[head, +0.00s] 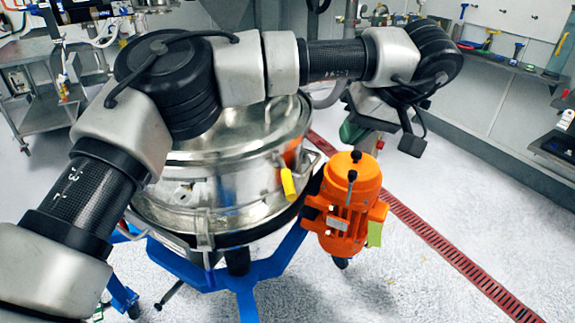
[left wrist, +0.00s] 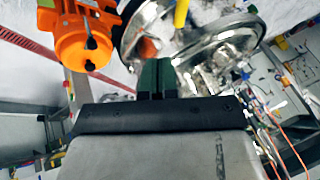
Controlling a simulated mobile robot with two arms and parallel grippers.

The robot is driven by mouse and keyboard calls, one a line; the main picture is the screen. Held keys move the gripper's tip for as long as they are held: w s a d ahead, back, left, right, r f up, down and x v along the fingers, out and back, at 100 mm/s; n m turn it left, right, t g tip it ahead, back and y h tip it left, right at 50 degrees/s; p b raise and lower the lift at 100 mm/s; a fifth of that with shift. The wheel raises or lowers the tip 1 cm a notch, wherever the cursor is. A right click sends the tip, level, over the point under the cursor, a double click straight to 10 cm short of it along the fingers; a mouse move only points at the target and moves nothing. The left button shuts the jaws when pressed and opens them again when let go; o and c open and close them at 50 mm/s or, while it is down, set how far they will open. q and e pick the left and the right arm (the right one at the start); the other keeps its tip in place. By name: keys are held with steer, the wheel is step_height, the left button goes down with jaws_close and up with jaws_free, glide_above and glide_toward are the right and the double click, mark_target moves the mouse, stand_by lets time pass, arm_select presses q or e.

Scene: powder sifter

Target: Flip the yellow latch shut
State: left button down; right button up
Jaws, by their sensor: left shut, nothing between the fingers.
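The yellow latch (head: 288,183) hangs on the right front side of the steel sifter (head: 188,213), its handle pointing down and slightly right. It also shows at the top edge of the left wrist view (left wrist: 181,13), partly cut off. My left gripper (head: 350,131) is behind and to the right of the latch, beside the sifter's rim, apart from the latch. In the left wrist view its green fingers (left wrist: 157,74) are together and empty. Part of the sifter's lid is hidden behind my left arm. My right gripper is not in view.
An orange motor (head: 350,205) stands right of the latch, close to the sifter. A blue stand (head: 255,275) carries the sifter. A red floor grate (head: 440,245) runs along the right. Wall shelves with tools are at the back right. The floor at lower right is clear.

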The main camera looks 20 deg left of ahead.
arm_select(q)
steer(key=p, duration=0.2)
glide_toward(285, 176)
step_height(285, 176, down, 4)
steer(key=w+d, duration=0.2)
steer(key=d, duration=0.1)
steer(key=a, duration=0.1)
steer(key=a+f, duration=0.1)
steer(key=s+a+f, duration=0.1)
steer(key=a, duration=0.1)
steer(key=shift+f+p, duration=0.15)
steer(key=shift+p, duration=0.2)
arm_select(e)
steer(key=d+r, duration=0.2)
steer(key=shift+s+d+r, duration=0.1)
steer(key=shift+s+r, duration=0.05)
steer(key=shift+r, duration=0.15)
arm_select(q)
steer(key=shift+a, duration=0.1)
